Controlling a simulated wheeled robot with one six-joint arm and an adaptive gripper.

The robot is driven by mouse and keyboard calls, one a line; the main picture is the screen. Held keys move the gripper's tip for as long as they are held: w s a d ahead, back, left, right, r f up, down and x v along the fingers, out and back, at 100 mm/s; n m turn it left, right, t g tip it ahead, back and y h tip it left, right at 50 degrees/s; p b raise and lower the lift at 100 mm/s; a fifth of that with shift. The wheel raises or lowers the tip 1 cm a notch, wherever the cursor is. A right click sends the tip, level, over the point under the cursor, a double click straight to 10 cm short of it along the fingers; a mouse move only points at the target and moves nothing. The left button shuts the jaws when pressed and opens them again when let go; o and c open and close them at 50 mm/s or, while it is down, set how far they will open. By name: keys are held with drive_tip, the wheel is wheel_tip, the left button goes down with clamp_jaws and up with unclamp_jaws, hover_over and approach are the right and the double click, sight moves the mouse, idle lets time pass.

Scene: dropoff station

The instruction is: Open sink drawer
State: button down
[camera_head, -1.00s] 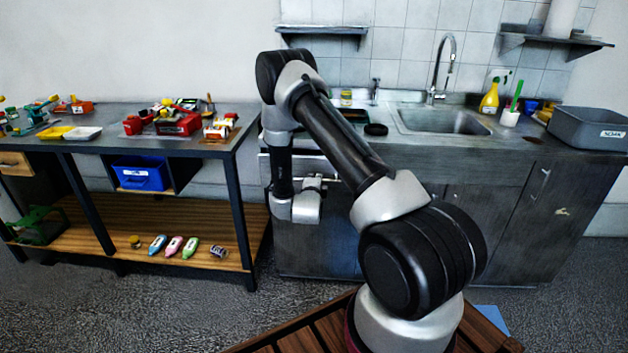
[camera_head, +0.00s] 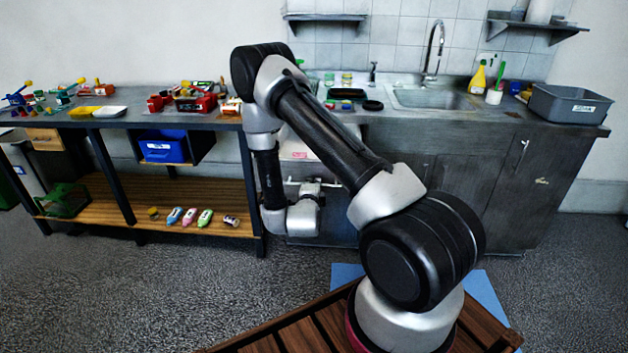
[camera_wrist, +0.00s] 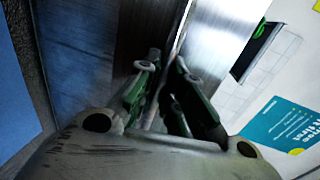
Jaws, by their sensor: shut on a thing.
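The sink drawer (camera_head: 298,146) at the left end of the sink cabinet is pulled out, and its pale inside shows behind my arm. In the wrist view, the drawer's metal front edge (camera_wrist: 212,42) runs beside the fingers. My gripper (camera_wrist: 165,76) is shut on the drawer handle (camera_head: 328,183), which is mostly hidden between the fingers. A teal printed sheet (camera_wrist: 285,130) and a dark item (camera_wrist: 257,48) lie inside the drawer. My arm hides part of the drawer in the head view.
A workbench (camera_head: 226,119) with a blue bin (camera_head: 163,150) stands left of the sink cabinet. The sink (camera_head: 432,99) and a grey tub (camera_head: 569,103) are on the counter to the right.

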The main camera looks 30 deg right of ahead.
drive_tip(key=shift+f+v, duration=0.15)
drive_tip(key=shift+v, duration=0.65)
drive_tip(key=shift+f+v, duration=0.15)
drive_tip(key=shift+v, duration=0.65)
drive_tip(key=c, duration=1.5)
unclamp_jaws()
drive_tip(key=v, duration=1.2)
